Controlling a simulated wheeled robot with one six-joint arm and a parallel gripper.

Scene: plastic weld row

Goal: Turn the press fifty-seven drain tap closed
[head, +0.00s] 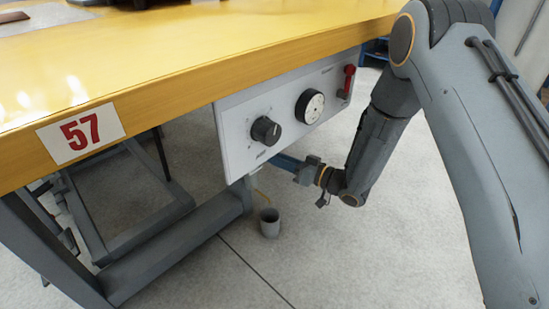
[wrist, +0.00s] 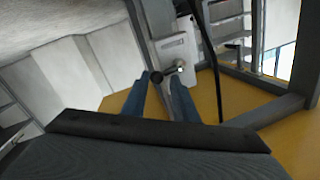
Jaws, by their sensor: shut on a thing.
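The press 57 bench carries a "57" sign (head: 81,133) on its yellow edge. My gripper (head: 280,162) reaches in under the lower edge of the white control panel (head: 235,140). In the wrist view, its two blue fingers (wrist: 162,84) are closed on the dark handle of the drain tap (wrist: 157,77), with a pale metal part beside it. In the head view the tap is mostly hidden behind the panel and fingers. The handle's exact angle is hard to tell. A thin yellowish streak (head: 261,192) shows below the panel, above a grey cup (head: 270,224) on the floor.
The bench's grey frame (head: 175,250) stands left of the cup. The floor (head: 400,255) to the right is clear.

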